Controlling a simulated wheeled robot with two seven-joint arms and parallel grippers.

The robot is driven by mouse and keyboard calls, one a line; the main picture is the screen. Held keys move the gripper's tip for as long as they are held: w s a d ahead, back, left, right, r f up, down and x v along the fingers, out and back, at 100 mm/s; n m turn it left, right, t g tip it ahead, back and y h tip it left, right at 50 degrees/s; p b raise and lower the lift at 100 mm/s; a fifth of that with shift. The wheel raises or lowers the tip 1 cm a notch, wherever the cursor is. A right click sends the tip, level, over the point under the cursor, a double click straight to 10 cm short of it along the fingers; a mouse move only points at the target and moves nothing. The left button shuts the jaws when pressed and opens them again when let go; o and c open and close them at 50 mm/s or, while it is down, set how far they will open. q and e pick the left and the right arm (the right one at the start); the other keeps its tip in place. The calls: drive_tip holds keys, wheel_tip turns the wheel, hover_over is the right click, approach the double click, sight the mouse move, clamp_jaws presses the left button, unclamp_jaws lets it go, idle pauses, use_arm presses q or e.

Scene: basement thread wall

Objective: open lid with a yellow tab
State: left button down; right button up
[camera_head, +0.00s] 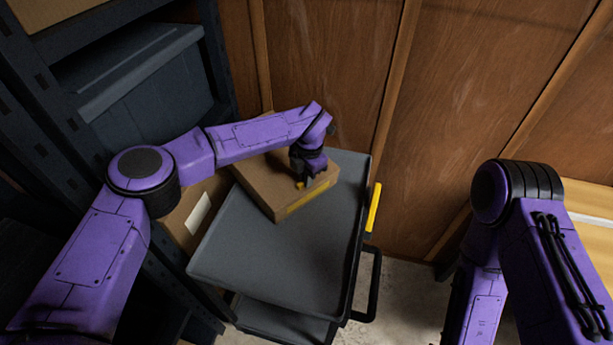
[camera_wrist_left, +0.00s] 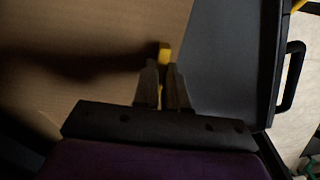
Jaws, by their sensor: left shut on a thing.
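A brown cardboard box (camera_head: 262,190) with a yellow strip along its front side sits on the grey cart top. Its lid looks flat and closed. A small yellow tab (camera_head: 299,184) shows at the lid's front edge, and it also shows in the left wrist view (camera_wrist_left: 165,52). My left gripper (camera_head: 302,178) reaches over the box from the left and is shut on the yellow tab; in the left wrist view its fingertips (camera_wrist_left: 162,75) are close together around it. My right arm is at the right, and its gripper is out of view.
A shelf with a grey bin (camera_head: 140,85) stands at left. A wooden wall (camera_head: 480,80) is behind.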

idle(0.4)
use_arm(q)
drive_tip(key=w+a+r+p, duration=0.2)
drive_tip(key=r+p, duration=0.2)
drive_tip(key=r, duration=0.4)
drive_tip(key=w+a+r+p, duration=0.2)
drive_tip(key=r+p, duration=0.3)
drive_tip(key=r, duration=0.4)
drive_tip(key=shift+p, duration=0.3)
idle(0.4)
